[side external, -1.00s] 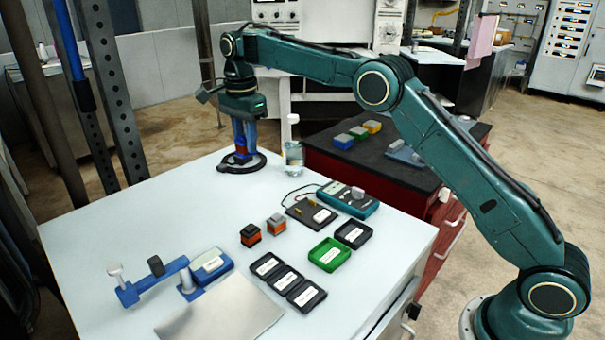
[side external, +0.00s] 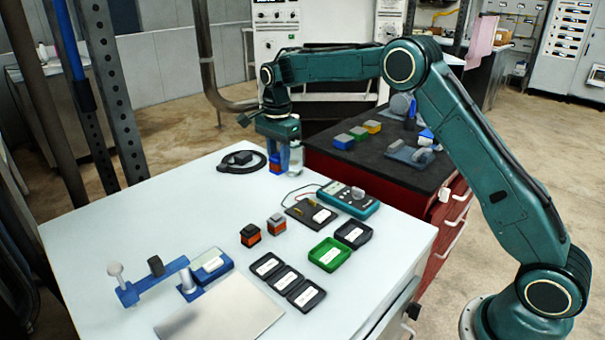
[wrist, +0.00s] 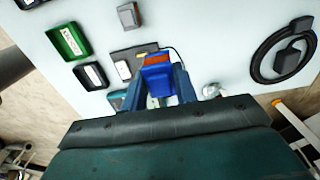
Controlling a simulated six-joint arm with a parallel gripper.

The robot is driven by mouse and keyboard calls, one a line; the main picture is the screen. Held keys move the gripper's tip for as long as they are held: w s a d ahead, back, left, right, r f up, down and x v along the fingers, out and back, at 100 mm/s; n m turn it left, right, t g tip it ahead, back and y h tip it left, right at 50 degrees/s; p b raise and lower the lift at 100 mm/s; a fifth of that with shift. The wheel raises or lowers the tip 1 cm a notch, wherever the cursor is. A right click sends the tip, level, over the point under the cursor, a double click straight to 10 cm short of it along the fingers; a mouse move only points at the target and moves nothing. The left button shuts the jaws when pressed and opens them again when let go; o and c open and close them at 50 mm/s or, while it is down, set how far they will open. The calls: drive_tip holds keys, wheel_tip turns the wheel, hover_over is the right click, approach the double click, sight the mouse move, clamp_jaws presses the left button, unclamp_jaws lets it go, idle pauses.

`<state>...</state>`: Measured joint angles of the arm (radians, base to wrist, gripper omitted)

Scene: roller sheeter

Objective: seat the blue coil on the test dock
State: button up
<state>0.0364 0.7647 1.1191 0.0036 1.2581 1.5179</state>
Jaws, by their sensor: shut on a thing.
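My gripper (side external: 283,158) is shut on the blue coil (wrist: 158,82), which has an orange-red part at its top in the wrist view. In the side view the blue coil (side external: 274,164) hangs upright between the fingers near the table's far edge. I cannot tell its exact height above the table. The test dock (side external: 308,213) is a dark plate with yellow contacts and a white label, wired to a teal meter (side external: 348,200). It lies nearer the camera and right of the coil. In the wrist view the dock (wrist: 122,68) is partly hidden behind the coil and finger.
A clear bottle (side external: 296,160) stands close beside my gripper. A black cable ring (side external: 243,160) lies to its left. The table's left middle is clear.

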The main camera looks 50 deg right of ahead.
drive_tip(key=s+d+f, duration=0.4)
drive_tip(key=shift+s+d+f, duration=0.3)
drive_tip(key=shift+d+f, duration=0.1)
drive_tip(key=shift+f, duration=0.1)
drive_tip(key=shift+f, duration=2.45)
drive_tip(key=shift+f, duration=1)
idle(0.7)
drive_tip(key=o, duration=1.5)
drive_tip(key=shift+o, duration=0.2)
drive_tip(key=shift+r, duration=0.1)
